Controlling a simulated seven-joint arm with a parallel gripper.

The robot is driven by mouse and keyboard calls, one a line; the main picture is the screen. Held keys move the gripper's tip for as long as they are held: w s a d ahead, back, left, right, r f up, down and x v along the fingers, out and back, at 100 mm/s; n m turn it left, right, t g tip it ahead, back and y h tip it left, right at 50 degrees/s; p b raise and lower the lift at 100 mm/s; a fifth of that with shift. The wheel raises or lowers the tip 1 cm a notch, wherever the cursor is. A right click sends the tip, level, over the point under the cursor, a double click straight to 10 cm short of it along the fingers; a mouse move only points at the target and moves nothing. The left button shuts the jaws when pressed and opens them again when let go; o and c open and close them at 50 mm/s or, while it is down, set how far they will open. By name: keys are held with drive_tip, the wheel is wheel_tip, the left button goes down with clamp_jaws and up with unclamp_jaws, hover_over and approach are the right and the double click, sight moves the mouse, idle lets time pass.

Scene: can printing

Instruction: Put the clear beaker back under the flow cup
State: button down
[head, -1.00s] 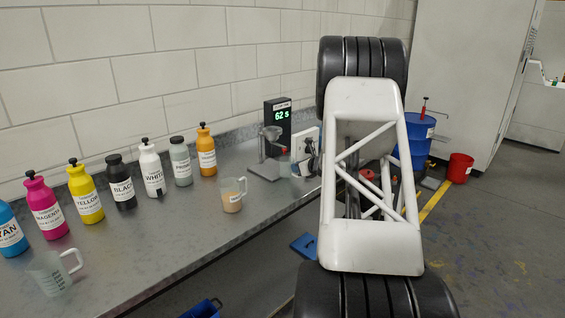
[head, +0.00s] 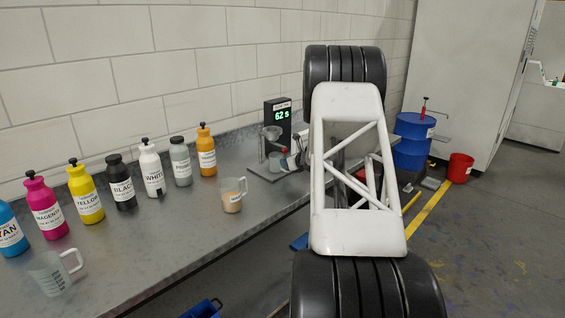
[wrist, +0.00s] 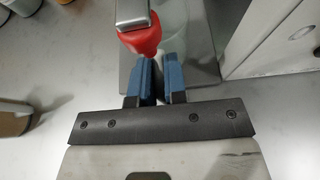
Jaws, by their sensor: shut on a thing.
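The flow cup (head: 272,133) is held on a stand whose flat grey base (head: 276,172) rests on the bench; the base also shows in the wrist view (wrist: 205,45). The clear beaker (head: 277,160) is low by the stand, below the flow cup in the head view. I cannot tell whether it touches the base. My gripper (wrist: 160,63) is shut on the beaker, at its right side in the head view; its two blue fingers show in the wrist view, where the beaker itself is hard to make out. My arm hides part of this area.
A timer (head: 278,115) reading 62 s stands behind the flow cup. A jug with beige liquid (head: 232,197) stands on the bench to the left. Several ink bottles (head: 150,172) line the wall, and an empty clear jug (head: 54,272) is at the front left.

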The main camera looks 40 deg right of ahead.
drive_tip(key=shift+w+f, duration=0.1)
drive_tip(key=shift+w, duration=1)
drive_tip(key=shift+f, duration=0.1)
drive_tip(key=c, duration=1.2)
unclamp_jaws()
drive_tip(key=shift+o, duration=0.2)
drive_tip(key=shift+s+r, duration=0.35)
drive_tip(key=shift+s, duration=0.2)
drive_tip(key=v, duration=1)
drive_tip(key=shift+s+r, duration=0.2)
drive_tip(key=shift+s, duration=0.15)
